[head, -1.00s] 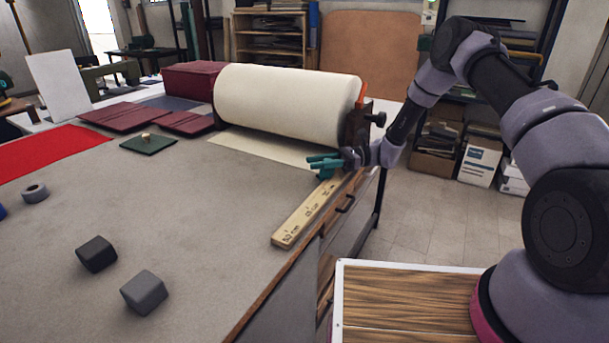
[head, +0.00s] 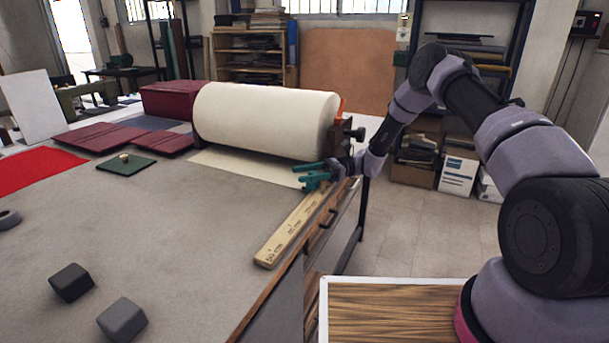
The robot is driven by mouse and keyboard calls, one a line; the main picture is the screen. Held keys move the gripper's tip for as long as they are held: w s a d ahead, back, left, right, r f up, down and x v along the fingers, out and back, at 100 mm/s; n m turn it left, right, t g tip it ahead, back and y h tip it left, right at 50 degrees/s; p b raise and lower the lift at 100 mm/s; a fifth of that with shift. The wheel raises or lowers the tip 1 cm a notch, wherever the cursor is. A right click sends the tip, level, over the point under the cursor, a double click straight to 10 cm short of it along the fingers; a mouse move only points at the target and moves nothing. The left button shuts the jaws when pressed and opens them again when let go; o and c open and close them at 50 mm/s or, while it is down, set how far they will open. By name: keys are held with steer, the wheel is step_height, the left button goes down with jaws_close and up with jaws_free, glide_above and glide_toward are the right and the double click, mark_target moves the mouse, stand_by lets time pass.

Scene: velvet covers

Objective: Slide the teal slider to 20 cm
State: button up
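The wooden ruler track (head: 285,238) with dark markings lies along the right edge of the grey table. My gripper (head: 312,175) is at the far end of the track, low over it, with its fingers pointing left. Teal parts show at its tip, an upper and a lower one with a small gap between. At this size I cannot separate the teal slider from the fingers, nor tell whether they touch it. The number markings are too small to read surely.
A large cream roll (head: 265,120) stands just behind the gripper, with a dark knob (head: 357,134) at its right end. Two dark grey blocks (head: 71,283) (head: 122,320) sit at the front left.

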steer(key=v, duration=1)
steer(key=shift+w+d, duration=0.15)
steer(key=shift+d, duration=0.25)
steer(key=shift+r, duration=0.5)
steer(key=s+d+r+n+t+h, duration=0.2)
steer(key=s+d+r+h, duration=0.15)
steer(key=r, duration=0.45)
steer(key=s+d+r+n+t+h, duration=0.1)
steer(key=s+d+r+n+h, duration=0.2)
steer(key=r, duration=0.5)
steer(key=s+d+r+n+t+h, duration=0.1)
steer(key=s+d+r+t+h, duration=0.15)
steer(key=s+r, duration=0.4)
steer(key=s+d+r+n+t+h, duration=0.1)
steer(key=s+d+r+t, duration=0.3)
steer(key=s, duration=0.5)
steer(key=s+d+r+n+t+h, duration=0.2)
steer(key=s+d+r+t+h, duration=0.2)
steer(key=s+d+r, duration=0.3)
steer(key=shift+s+r+t+h, duration=0.3)
steer(key=shift+s+r+t, duration=0.1)
steer(key=shift+s, duration=1.1)
